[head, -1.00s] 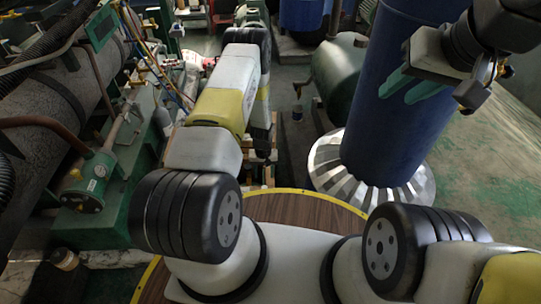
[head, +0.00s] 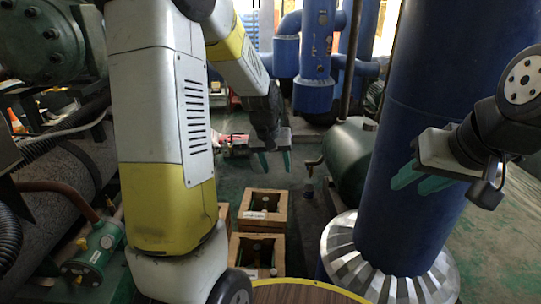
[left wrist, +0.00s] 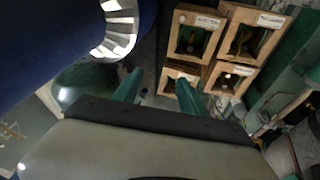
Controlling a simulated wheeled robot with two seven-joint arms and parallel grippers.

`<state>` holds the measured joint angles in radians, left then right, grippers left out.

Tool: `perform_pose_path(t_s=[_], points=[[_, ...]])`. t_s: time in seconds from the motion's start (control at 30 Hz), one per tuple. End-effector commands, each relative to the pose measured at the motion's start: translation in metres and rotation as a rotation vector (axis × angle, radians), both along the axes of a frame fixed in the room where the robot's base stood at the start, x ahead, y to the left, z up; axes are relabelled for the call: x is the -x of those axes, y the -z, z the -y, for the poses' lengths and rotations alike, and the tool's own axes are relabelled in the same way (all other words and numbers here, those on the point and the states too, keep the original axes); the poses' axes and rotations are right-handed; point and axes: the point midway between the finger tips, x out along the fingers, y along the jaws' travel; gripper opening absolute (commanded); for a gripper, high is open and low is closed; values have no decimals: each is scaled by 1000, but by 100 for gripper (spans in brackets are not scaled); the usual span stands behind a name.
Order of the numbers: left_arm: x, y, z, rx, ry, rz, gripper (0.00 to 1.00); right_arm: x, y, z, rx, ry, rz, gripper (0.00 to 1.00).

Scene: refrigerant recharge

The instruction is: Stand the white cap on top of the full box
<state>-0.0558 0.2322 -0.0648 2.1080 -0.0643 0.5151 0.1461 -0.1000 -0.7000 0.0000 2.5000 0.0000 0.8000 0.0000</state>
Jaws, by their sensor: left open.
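Open-topped wooden boxes stand on the floor: a rear box (head: 282,222) and a nearer box (head: 236,262) in the head view. The left wrist view shows several of them, including the upper left box (left wrist: 174,45) and upper right box (left wrist: 287,25). Small pale round spots show inside some boxes; I cannot tell which is the white cap, nor which box is full. My left gripper (head: 275,163) is open and empty, above and beyond the boxes in the head view; its fingers (left wrist: 158,92) are apart in the wrist view. My right gripper (head: 418,181) is open and empty, before the blue column.
A thick blue column (head: 420,130) on a ribbed metal base (head: 345,262) stands at the right. A dark green tank (head: 350,158) and a small bottle (head: 309,187) are beyond the boxes. Green machinery and pipes fill the left. Some floor between boxes and tank is clear.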

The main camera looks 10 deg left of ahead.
Motion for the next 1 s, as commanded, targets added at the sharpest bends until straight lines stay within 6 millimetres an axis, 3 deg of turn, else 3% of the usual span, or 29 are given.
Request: perform_pose_path(t_s=[0.03,0.2,0.4,0.53,0.7,1.0], points=[[16,-28,1,6,10,32,49,0,0,0,0,0,0,36],[75,-92,5,19,53,110,49,0,0,0,0,0,0,36],[152,-138,9,24,108,199,49,0,0,0,0,0,0,36],[192,-149,11,23,137,245,49,0,0,0,0,0,0,36],[220,-153,13,20,158,276,49,0,0,0,0,0,0,36],[226,-153,13,19,163,280,49,0,0,0,0,0,0,36]])
